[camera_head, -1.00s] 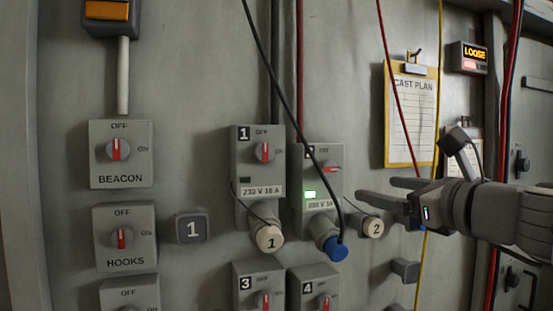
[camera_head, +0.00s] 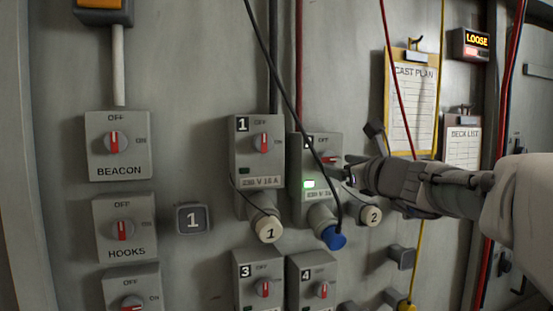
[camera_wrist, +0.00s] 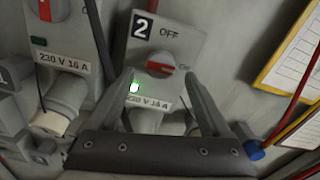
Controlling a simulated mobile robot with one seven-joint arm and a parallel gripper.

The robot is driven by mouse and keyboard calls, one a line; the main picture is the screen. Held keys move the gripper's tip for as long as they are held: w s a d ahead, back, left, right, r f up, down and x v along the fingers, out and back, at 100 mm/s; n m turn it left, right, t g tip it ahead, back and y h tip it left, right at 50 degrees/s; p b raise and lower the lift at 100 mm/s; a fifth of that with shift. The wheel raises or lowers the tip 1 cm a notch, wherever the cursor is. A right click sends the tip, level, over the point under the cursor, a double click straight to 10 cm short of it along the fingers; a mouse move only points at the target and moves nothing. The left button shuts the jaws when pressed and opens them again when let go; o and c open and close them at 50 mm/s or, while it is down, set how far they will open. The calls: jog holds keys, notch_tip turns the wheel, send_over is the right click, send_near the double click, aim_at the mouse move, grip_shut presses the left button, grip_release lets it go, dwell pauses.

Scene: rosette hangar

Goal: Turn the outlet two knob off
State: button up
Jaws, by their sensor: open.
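The outlet two box (camera_head: 296,178) is grey, with a lit green lamp and a blue plug (camera_head: 334,238) in its socket below. Its knob (camera_head: 329,157) has a red bar lying roughly level, turned away from OFF towards the right. In the wrist view the knob (camera_wrist: 160,63) shows clearly under the OFF label. My gripper (camera_head: 346,168) is in front of the box, its fingers partly hidden in the head view. In the wrist view my gripper (camera_wrist: 160,76) is open, one finger either side of the knob. Whether the fingers touch it I cannot tell.
Outlet one (camera_head: 247,165) stands close on the left. Outlets three (camera_head: 247,270) and four (camera_head: 302,270) are below. A black cable (camera_head: 283,75) runs across outlet two to the blue plug. A clipboard (camera_head: 412,105) and thin red and yellow lines hang to the right.

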aim_at(326, 159)
jog(key=shift+x, duration=1.4)
grip_shut()
